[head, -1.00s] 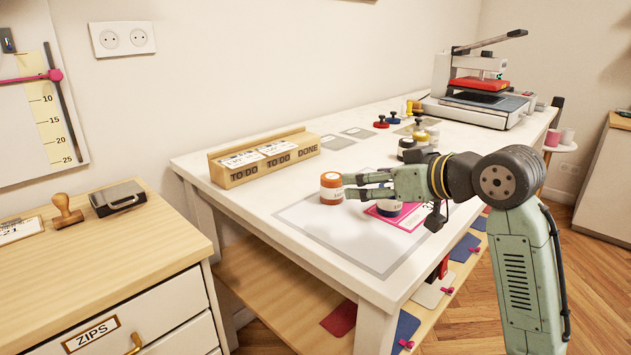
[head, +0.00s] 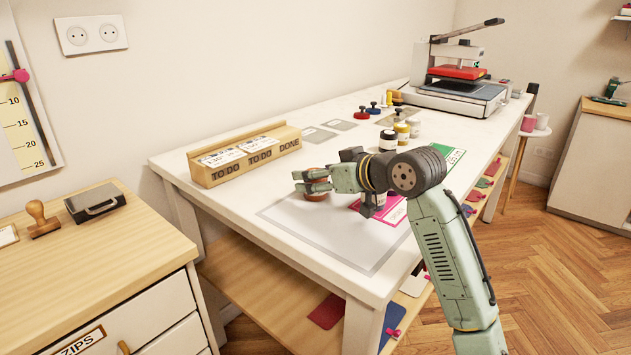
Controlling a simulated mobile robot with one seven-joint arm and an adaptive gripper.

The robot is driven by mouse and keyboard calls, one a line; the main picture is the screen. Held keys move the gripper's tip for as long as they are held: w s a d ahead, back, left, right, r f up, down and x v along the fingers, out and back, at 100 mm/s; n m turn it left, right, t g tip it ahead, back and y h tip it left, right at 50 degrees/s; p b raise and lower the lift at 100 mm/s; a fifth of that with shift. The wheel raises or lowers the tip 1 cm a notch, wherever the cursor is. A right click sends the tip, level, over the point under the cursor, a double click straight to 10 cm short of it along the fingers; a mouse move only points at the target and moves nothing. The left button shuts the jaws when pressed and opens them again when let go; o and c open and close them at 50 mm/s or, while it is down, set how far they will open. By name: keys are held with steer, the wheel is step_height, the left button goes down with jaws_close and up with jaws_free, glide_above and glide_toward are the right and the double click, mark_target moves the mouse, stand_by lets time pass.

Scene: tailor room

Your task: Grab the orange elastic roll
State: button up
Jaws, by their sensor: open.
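An orange-brown cylinder (head: 318,196), which I take to be the orange elastic roll, stands upright on the white table near the far edge of a grey-bordered mat (head: 330,230). In the earlier view it shows a pale band around its side. My gripper (head: 307,182) reaches in from the right at the roll's height. Its fingers are apart and lie around or just over the roll, hiding much of it. I cannot tell whether they touch it.
A wooden TO DO/DONE card holder (head: 245,155) stands behind and left of the roll. Several small jars (head: 401,131) stand behind my wrist. A pink card (head: 397,212) lies under my forearm. A heat press (head: 460,95) stands at the far end. The mat's front is clear.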

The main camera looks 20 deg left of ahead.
steer(key=shift+w+a+f, duration=0.2)
steer(key=shift+w+a, duration=0.05)
steer(key=shift+a, duration=0.1)
steer(key=c, duration=1.2)
